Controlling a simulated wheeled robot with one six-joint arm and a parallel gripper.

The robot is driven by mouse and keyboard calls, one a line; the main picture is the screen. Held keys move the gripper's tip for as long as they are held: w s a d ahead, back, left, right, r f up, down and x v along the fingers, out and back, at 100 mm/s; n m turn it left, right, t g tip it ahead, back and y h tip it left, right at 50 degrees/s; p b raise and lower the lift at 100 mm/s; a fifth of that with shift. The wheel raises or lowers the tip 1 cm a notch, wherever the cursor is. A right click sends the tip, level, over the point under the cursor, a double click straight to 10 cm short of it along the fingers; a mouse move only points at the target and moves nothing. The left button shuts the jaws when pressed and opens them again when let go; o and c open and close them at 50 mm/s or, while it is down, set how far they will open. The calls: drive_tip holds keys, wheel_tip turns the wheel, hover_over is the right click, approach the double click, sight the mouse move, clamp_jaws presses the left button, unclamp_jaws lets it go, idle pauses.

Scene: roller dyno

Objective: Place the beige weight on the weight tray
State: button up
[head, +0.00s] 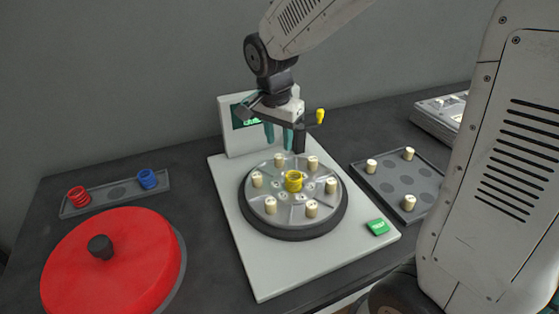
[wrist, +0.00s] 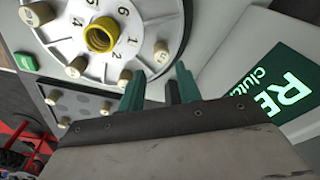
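Several small beige weights stand upright on the round silver rotor (head: 287,208), around a yellow threaded collar (head: 293,181). Two of these beige weights are at the rotor's far side, one (head: 280,160) at the back and one (head: 312,163) to its right. The grey weight tray (head: 388,186) to the right holds three more beige weights (head: 408,202), beside empty round recesses. My gripper (head: 278,140) is above the rotor's far edge with its teal fingers apart. In the wrist view the fingers (wrist: 159,86) have a gap with nothing held; a beige weight (wrist: 160,52) is beyond them.
The machine's white base (head: 240,240) carries a screen at the back and a green button (head: 377,227). A large red lid (head: 110,262) lies at left, near a tray with a red spring (head: 79,196) and a blue spring (head: 147,179). A grey case (head: 440,112) is at far right.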

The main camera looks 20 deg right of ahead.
sight(279, 156)
drive_tip(key=f, duration=0.5)
drive_tip(key=shift+w+f, duration=0.25)
drive_tip(key=shift+f, duration=0.05)
clamp_jaws()
drive_tip(key=shift+r, duration=0.1)
